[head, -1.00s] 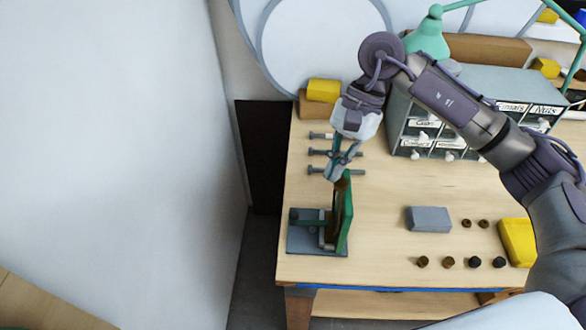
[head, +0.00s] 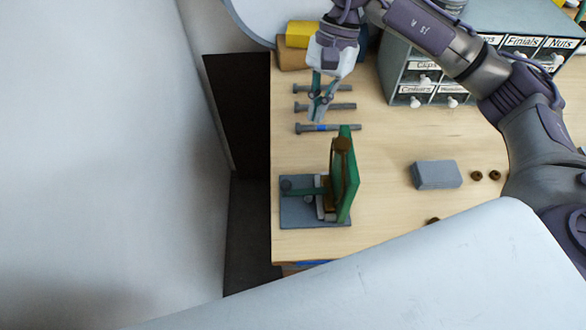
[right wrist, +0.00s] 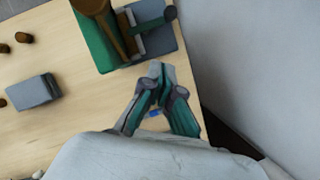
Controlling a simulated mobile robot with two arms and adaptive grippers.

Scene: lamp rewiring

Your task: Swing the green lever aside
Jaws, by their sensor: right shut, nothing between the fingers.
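The green lever (head: 308,191), a short bar with a dark knob at its left end, lies across a grey base plate (head: 290,214) beside an upright green panel (head: 350,180) with a brown piece on its face. It also shows in the right wrist view (right wrist: 151,25). My right gripper (head: 317,120) is shut and empty. In the head view, it appears above and slightly left of the panel's top, apart from the lever. Its fingertips (right wrist: 160,70) point toward the fixture in the wrist view. My left gripper is not in view.
Several bolts (head: 325,107) lie behind the fixture, one partly behind my right fingertips. A grey block (head: 436,174) and dark round pieces (head: 486,175) lie to the right. A labelled drawer cabinet (head: 470,70) stands at the back. Bare tabletop (head: 385,150) lies between.

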